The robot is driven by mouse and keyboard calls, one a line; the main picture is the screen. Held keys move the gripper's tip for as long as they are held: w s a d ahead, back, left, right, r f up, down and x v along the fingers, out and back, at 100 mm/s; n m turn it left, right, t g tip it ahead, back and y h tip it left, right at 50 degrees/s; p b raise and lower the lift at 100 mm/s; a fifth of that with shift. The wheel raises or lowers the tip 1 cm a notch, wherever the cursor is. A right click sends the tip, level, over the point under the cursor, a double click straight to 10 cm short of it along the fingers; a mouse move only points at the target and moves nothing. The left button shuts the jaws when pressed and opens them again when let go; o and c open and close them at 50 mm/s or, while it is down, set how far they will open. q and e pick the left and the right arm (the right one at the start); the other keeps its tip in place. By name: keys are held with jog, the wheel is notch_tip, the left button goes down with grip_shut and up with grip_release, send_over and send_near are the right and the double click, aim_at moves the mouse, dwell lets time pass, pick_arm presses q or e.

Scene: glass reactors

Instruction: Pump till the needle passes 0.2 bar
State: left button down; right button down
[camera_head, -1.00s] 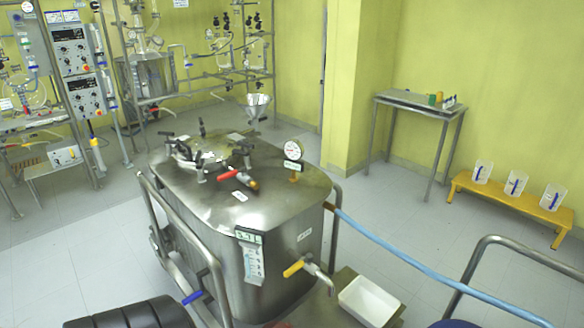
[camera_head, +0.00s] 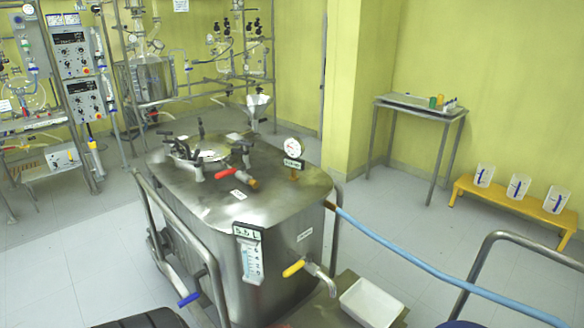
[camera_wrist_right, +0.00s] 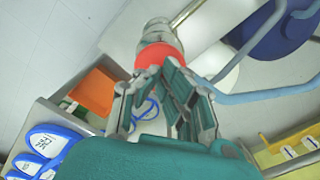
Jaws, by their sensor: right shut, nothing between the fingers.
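A steel tank (camera_head: 190,215) stands in the middle of the head view. A round white gauge (camera_head: 293,147) stands on its top at the right; its needle is too small to read. A level display (camera_head: 247,234) is on the tank's front. A blue hose (camera_head: 430,266) runs from the tank to the lower right. My right gripper (camera_wrist_right: 160,78) is shut and empty in the right wrist view. A red rounded part (camera_wrist_right: 158,54) on a metal cylinder (camera_wrist_right: 160,31) lies just past its fingertips; I cannot tell whether they touch. No pump is clearly identifiable. My left gripper is out of view.
A white tray (camera_head: 370,303) sits right of the tank's yellow-handled tap (camera_head: 294,268). A yellow bench (camera_head: 500,196) holds clear beakers at the right. In the wrist view, an orange box (camera_wrist_right: 94,91) and blue-rimmed tags (camera_wrist_right: 50,142) lie left, a blue drum (camera_wrist_right: 285,28) upper right.

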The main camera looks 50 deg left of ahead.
notch_tip(320, 180, up, 9)
jog(key=p, duration=0.5)
jog(key=shift+r, duration=0.15)
notch_tip(320, 180, up, 6)
jog(key=p, duration=0.4)
dwell(0.3)
dwell(0.5)
